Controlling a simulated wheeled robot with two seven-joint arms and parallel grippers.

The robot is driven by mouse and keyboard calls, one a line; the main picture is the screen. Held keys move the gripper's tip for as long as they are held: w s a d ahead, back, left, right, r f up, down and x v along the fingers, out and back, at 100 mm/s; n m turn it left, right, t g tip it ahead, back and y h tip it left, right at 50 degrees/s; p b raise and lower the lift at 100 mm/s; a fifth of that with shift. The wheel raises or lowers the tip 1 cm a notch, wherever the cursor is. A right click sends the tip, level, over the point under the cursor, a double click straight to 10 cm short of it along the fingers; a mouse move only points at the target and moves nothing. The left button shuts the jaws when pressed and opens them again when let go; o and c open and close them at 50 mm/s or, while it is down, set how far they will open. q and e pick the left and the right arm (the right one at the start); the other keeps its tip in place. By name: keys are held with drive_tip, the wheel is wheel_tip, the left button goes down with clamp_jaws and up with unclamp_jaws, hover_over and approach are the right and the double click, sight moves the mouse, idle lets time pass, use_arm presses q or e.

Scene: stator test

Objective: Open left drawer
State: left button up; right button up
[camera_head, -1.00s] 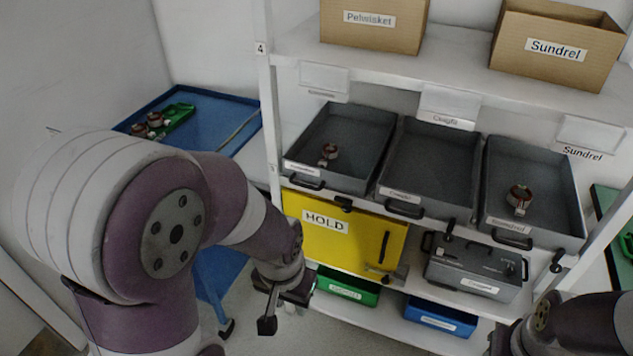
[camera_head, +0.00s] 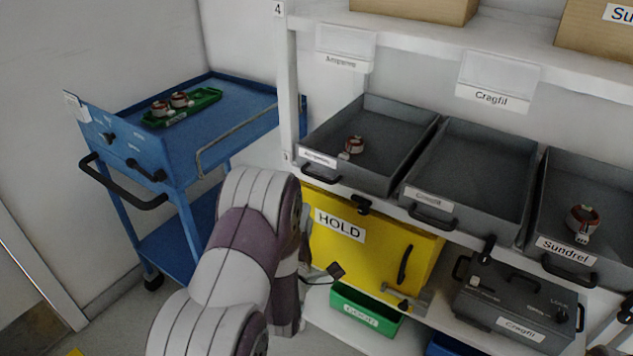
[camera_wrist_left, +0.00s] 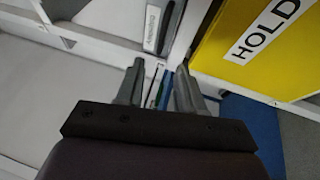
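The left drawer (camera_head: 330,176) is a dark grey open-topped tray with a white label and a black handle on its front. It sits at the left end of the shelf row, with a small copper-coloured part inside. What looks like its label (camera_wrist_left: 153,27) shows at the top of the left wrist view. My right gripper is out of view.
Two more grey drawers (camera_head: 430,207) follow to the right. The yellow HOLD box (camera_head: 375,250), a green bin (camera_head: 365,312) and a dark grey case (camera_head: 515,305) stand below. A blue cart (camera_head: 235,125) with a green tray (camera_head: 190,107) stands at left, close to the shelf post.

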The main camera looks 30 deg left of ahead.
use_arm(q)
drive_tip(key=x, duration=1.1)
drive_tip(key=shift+w+f, duration=0.1)
drive_tip(key=shift+w, duration=0.3)
drive_tip(key=shift+c, duration=0.3)
clamp_jaws()
